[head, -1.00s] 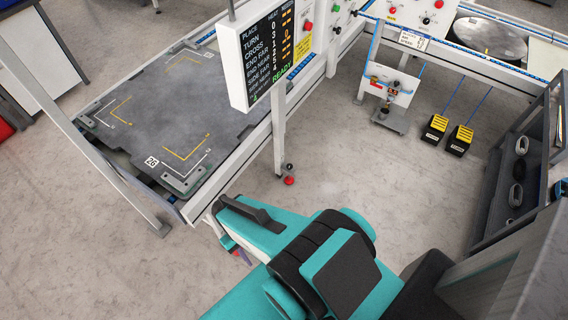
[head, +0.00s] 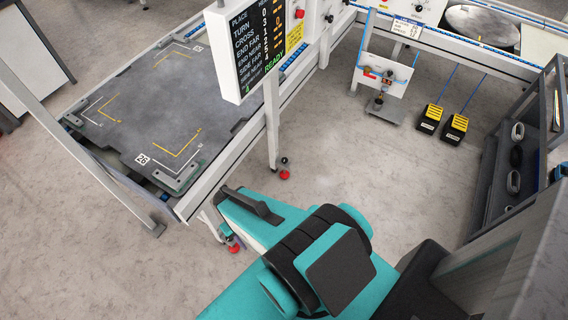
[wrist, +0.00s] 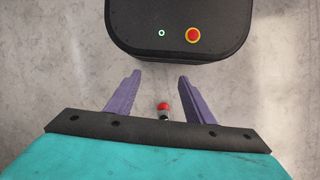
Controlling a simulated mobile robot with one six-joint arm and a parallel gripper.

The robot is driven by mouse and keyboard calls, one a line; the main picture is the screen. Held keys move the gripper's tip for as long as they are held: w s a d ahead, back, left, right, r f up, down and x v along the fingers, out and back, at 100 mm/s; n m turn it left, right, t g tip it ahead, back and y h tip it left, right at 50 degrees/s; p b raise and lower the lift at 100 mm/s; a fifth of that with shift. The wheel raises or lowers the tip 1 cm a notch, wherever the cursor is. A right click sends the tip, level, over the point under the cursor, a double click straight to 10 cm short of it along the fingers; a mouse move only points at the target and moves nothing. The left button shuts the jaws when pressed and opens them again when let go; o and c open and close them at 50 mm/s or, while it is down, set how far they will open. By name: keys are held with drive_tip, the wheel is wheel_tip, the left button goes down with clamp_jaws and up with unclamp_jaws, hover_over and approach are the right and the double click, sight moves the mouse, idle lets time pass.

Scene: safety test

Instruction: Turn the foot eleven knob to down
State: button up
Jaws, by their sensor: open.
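In the head view a levelling foot (head: 285,168) with a red part and a dark top stands under a table leg below the display. A second foot with red parts (head: 231,242) stands under the near table corner, partly hidden by my arm. No readable number shows on either, so I cannot tell which is foot eleven. In the wrist view my gripper (wrist: 159,76) is open and empty, its two purple fingers apart. A small red, grey and black foot-like thing (wrist: 163,109) shows between the fingers, with no visible contact. My fingers are hidden in the head view.
A grey plate marked 26 (head: 150,120) lies on the table at left. The display (head: 258,45) hangs above the table edge. Two yellow-black pedals (head: 455,128) and a small white panel stand (head: 383,75) are at the back right. A dark rack (head: 510,160) stands at right. The middle floor is clear.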

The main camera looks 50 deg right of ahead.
drive_tip(key=w+d+f+m+t+h+b, duration=0.2)
drive_tip(key=w+d+f+t+b, duration=0.3)
drive_tip(key=w+d+f+b, duration=0.65)
drive_tip(key=t+h+b, duration=0.3)
drive_tip(key=t+b, duration=1.3)
drive_tip(key=b, duration=1.8)
approach(285, 159)
drive_tip(key=v, duration=0.3)
drive_tip(key=shift+s+f+y, duration=0.1)
drive_tip(key=shift+s+y, duration=0.3)
drive_tip(key=shift+s, duration=0.1)
drive_tip(key=b+x, duration=0.4)
drive_tip(key=x, duration=0.9)
drive_tip(key=shift+s+b, duration=0.1)
drive_tip(key=shift+b, duration=0.3)
drive_tip(key=shift+w+d, duration=0.1)
drive_tip(key=shift+w, duration=0.4)
